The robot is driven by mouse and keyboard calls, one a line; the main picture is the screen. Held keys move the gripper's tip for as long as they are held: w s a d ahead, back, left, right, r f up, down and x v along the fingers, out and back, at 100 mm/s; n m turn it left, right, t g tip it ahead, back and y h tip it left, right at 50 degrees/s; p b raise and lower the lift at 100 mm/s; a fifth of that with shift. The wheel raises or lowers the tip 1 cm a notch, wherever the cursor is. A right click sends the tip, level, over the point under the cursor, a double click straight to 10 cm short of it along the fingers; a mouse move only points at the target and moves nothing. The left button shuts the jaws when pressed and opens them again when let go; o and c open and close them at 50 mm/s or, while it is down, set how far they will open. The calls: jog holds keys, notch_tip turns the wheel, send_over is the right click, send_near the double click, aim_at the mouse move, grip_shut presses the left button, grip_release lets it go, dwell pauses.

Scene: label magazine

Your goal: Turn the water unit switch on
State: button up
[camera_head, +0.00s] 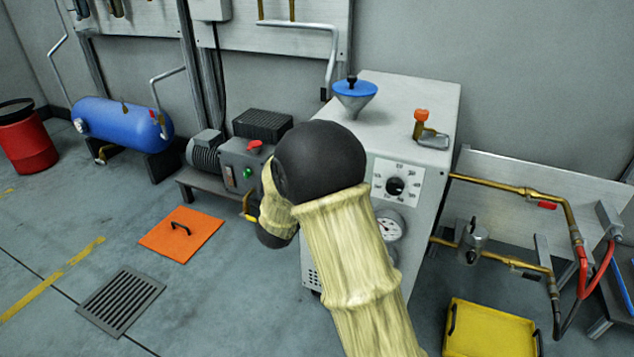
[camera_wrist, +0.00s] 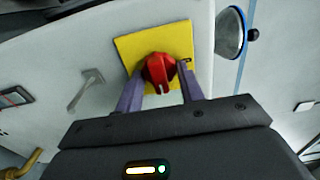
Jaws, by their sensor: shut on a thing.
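The water unit is a white cabinet (camera_head: 405,105) against the wall in the head view. In the wrist view, a red rotary switch (camera_wrist: 159,67) sits on a square yellow plate (camera_wrist: 128,50) on a pale panel (camera_wrist: 70,45). My gripper (camera_wrist: 161,84) has its two purple-grey fingers on either side of the switch's knob and is shut on it. A small dark mark shows on the plate to the right of the knob, too small to read. In the head view, my arm hides the switch, the plate and my fingers.
The cabinet carries a blue funnel (camera_head: 355,93), an orange-red valve handle (camera_head: 422,115), a dial (camera_head: 396,187) and a round gauge (camera_head: 389,225). A grey pump box (camera_head: 242,165) stands left of it. Brass pipes (camera_head: 500,186) run right, above a yellow tray (camera_head: 490,335).

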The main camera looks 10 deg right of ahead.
jog(key=shift+a, duration=0.15)
jog(key=o, duration=0.9)
jog(key=shift+o, duration=0.3)
jog(key=p+v, duration=0.4)
jog(key=v, duration=1.3)
jog(key=shift+s, duration=0.15)
